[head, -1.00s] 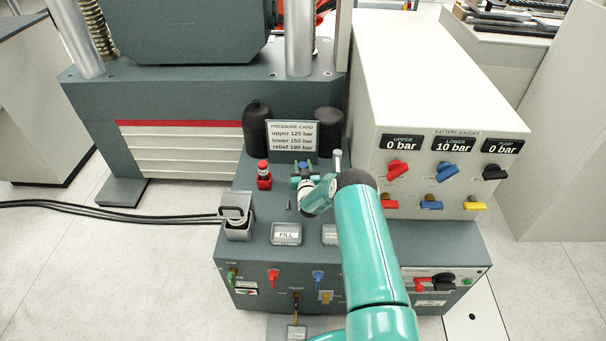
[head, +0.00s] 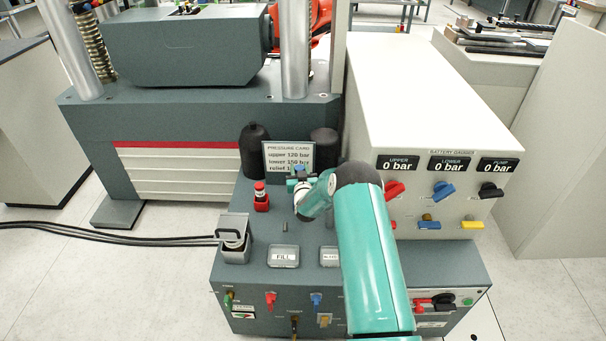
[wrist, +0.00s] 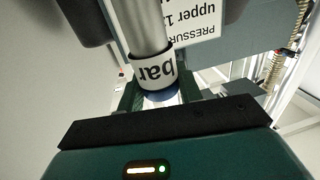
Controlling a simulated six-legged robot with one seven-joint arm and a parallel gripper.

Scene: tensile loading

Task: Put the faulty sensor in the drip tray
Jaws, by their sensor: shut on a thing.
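My gripper (head: 300,184) is above the back of the grey console, in front of the pressure card. In the wrist view the gripper (wrist: 155,98) is shut on the sensor (wrist: 146,28), a silver cylinder with a white band reading "bar" and a blue ring by the fingers. In the head view the sensor is mostly hidden by my gripper and arm. No tray is clearly marked as the drip tray.
The pressure card (head: 289,158) and black accumulators (head: 254,150) stand close behind my gripper. A red-capped part (head: 261,196) is just left of it. The cream gauge cabinet (head: 430,105) with coloured valve handles rises on the right.

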